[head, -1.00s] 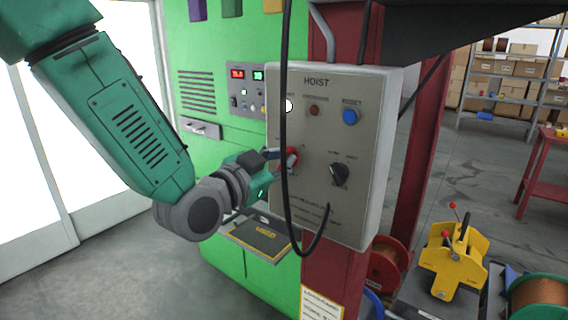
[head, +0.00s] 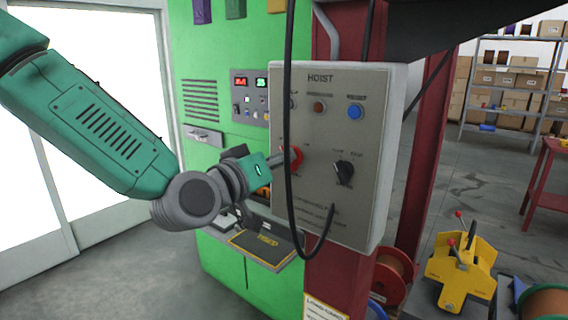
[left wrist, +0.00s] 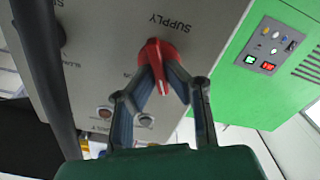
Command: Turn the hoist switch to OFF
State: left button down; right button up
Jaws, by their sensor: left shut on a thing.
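The hoist box (head: 366,120) is a grey panel marked HOIST on a red column. Its red rotary switch (head: 296,159) is at the panel's left side, and it also shows in the left wrist view (left wrist: 158,54) under the word SUPPLY. My left gripper (head: 282,160) is shut on the red switch, its two fingers (left wrist: 160,80) on either side of the knob. The switch's white pointer mark shows between the fingers. A black selector knob (head: 344,172) is to the right of the red switch. My right gripper is not in view.
A black cable (head: 288,120) hangs in front of the panel, close to my left gripper. A green cabinet (head: 215,65) stands behind my arm. A yellow device (head: 462,270) and wire spools (head: 393,275) are at the lower right.

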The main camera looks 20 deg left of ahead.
pick_arm(q)
jog(key=shift+f+n+b, duration=0.25)
jog(key=shift+n, duration=0.5)
jog(key=shift+f+n+b, duration=0.25)
jog(key=shift+n, duration=0.5)
jog(key=shift+s, duration=0.1)
jog(key=c, duration=1.6)
grip_release()
jog(key=shift+a+r, duration=0.1)
jog(key=shift+r, duration=0.05)
jog(key=shift+r, duration=0.1)
jog(key=v, duration=0.7)
jog(key=shift+s+a, duration=0.1)
jog(key=shift+a, duration=0.1)
